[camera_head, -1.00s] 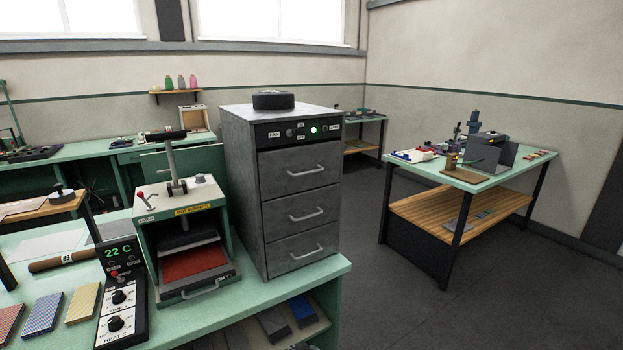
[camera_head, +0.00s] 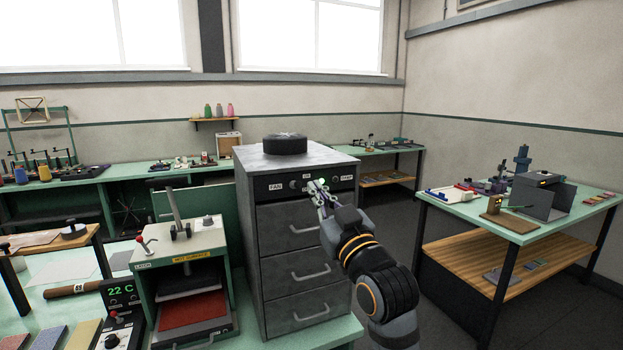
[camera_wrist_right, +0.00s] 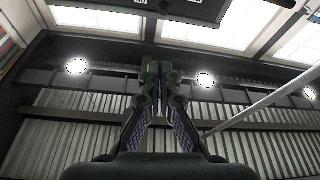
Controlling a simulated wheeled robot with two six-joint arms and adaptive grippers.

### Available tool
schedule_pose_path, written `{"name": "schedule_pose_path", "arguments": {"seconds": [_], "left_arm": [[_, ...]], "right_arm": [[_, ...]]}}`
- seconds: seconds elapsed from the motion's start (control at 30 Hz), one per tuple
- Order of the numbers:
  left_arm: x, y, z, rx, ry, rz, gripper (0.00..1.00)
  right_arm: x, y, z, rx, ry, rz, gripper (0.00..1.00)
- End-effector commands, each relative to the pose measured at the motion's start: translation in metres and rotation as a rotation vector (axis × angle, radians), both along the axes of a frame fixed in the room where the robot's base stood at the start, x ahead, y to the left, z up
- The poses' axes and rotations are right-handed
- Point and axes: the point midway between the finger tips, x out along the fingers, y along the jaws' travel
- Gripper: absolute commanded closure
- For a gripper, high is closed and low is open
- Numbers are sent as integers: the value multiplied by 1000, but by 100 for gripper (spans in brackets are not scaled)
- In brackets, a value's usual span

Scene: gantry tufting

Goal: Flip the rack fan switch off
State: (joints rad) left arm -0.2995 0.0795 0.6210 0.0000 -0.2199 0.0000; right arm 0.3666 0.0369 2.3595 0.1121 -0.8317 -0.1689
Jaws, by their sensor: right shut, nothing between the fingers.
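The fan switch (camera_head: 293,184) sits on the black panel (camera_head: 262,186) at the top of a grey drawer cabinet (camera_head: 247,240), beside the "FAN" label. It is too small to tell its position. My right gripper (camera_head: 318,187) is in front of the panel, just right of the switch, with its fingers shut and empty; I cannot tell whether it touches the panel. It covers the place of the green lamp. In the right wrist view the closed fingers (camera_wrist_right: 160,72) point up towards a dark labelled panel edge at the top. My left gripper is not in view.
A black round object (camera_head: 285,145) lies on the cabinet top. A heat press (camera_head: 180,255) with an upright lever stands close to the left. A dark knob (camera_head: 335,180) is on the panel right of my gripper. A side table (camera_head: 455,215) stands at right, with clear floor between.

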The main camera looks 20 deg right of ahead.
Motion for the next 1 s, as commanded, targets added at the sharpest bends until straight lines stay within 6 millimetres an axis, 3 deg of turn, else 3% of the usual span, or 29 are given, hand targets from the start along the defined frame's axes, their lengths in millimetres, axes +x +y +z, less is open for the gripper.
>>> {"name": "schedule_pose_path", "arguments": {"seconds": [0.43,0.9,1.0], "left_arm": [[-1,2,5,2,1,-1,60],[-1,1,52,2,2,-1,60],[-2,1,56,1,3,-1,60]], "right_arm": [[5,1,7,1,-5,1,100],[95,8,40,0,-2,0,100],[94,6,18,0,1,0,100]]}}
